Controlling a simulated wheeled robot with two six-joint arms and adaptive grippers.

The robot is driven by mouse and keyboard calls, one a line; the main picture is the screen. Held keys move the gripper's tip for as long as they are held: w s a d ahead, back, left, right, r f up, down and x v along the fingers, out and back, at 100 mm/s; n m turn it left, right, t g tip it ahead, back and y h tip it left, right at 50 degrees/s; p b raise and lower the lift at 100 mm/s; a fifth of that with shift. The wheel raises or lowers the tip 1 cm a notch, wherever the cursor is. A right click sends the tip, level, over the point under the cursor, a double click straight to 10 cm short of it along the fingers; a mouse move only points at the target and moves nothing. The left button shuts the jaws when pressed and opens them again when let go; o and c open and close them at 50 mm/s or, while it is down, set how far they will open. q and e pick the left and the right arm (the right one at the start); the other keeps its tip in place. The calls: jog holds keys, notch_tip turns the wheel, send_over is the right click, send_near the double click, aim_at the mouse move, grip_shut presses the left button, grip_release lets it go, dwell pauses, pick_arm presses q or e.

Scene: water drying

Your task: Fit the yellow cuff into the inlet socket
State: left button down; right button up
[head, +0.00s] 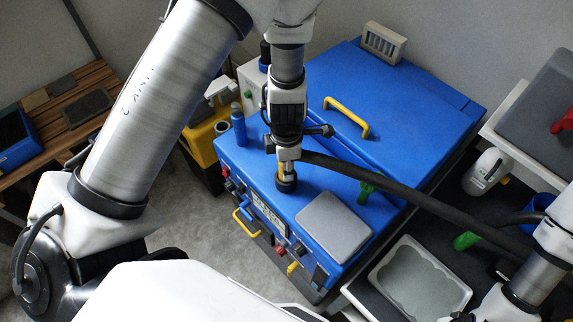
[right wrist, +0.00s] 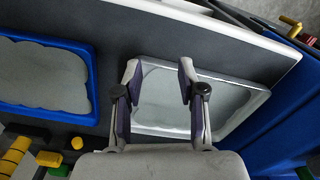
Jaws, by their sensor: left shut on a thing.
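My left gripper (head: 286,162) points down over the front part of the blue machine's top (head: 262,160). It is shut on the end of a thick black hose (head: 400,192). A small bit of the yellow cuff (head: 281,170) shows at its fingers. A round dark piece (head: 286,185) sits just below the fingers; I cannot tell whether it is the hose end or the inlet socket, nor whether the cuff touches the socket. My right gripper (right wrist: 158,68) is open and empty above a white tray (right wrist: 148,129) in the right wrist view.
The hose runs right across the machine towards my right arm. A grey pad (head: 334,227), a blue bottle (head: 239,128), a yellow handle (head: 346,118) and a green part (head: 369,183) are on the machine. A blue tray (right wrist: 90,70) stands left in the right wrist view.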

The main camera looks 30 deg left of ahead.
pick_arm(q)
jog(key=shift+s, duration=0.1)
pick_arm(e)
jog(key=shift+s, duration=0.1)
pick_arm(q)
jog(key=c, duration=0.7)
grip_release()
jog(key=shift+s, duration=0.1)
jog(key=r, duration=0.2)
jog(key=r+p, duration=0.1)
jog(key=r, duration=0.1)
jog(key=shift+w+r, duration=0.2)
jog(key=shift+r, duration=0.2)
pick_arm(e)
jog(key=shift+r, duration=0.75)
pick_arm(q)
notch_tip(320, 180, up, 7)
jog(key=shift+s+r, duration=0.1)
jog(key=shift+r, duration=0.1)
pick_arm(e)
jog(key=shift+f, duration=0.2)
pick_arm(q)
jog(key=shift+f, duration=0.1)
pick_arm(e)
jog(key=shift+s, duration=0.1)
